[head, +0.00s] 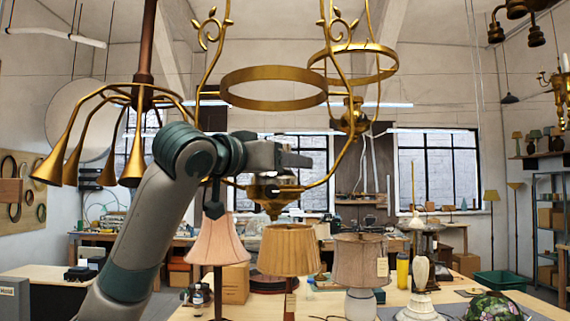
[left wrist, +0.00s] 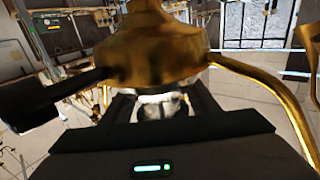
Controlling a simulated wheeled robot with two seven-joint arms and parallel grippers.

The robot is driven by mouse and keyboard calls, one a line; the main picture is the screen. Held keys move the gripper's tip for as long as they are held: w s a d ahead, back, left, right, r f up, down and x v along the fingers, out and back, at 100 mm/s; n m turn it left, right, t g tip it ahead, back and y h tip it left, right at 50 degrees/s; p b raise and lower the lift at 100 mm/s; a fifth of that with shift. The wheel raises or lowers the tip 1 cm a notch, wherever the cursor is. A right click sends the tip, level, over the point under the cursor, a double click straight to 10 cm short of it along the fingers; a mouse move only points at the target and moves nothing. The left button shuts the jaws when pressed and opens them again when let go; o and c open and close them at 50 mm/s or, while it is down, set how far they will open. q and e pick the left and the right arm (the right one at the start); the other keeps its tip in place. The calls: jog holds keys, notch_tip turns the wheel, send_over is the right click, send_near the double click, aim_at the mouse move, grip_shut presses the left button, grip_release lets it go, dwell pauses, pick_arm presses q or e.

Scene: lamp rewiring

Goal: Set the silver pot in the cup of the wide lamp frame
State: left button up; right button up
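The wide lamp frame (head: 272,73) hangs in the middle of the head view, a brass ring with curved arms running down to a small cup (head: 272,192). In the left wrist view the brass cup (left wrist: 155,50) looms large and blurred in front of the fingers. My left gripper (head: 300,160) reaches in from the left just above the cup. The silver pot (left wrist: 162,106) is between its fingers, which lie close along both sides. The pot's lower part is hidden by the cup, so I cannot tell whether it touches the cup. My right gripper is out of view.
A brass fixture with several flared arms (head: 60,150) hangs at the left, close to my left arm. Below, lamps with pink (head: 213,240), tan (head: 289,250) and grey-brown (head: 360,260) shades stand on or near the wooden workbench (head: 330,304). A second brass ring (head: 375,62) hangs behind right.

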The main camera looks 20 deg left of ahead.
pick_arm(q)
jog(key=shift+s+a+f+b, duration=0.1)
jog(key=shift+s+a+b, duration=0.1)
jog(key=shift+s+b, duration=0.25)
jog(key=b+v, duration=0.8)
jog(key=v, duration=0.8)
jog(key=shift+s, duration=0.25)
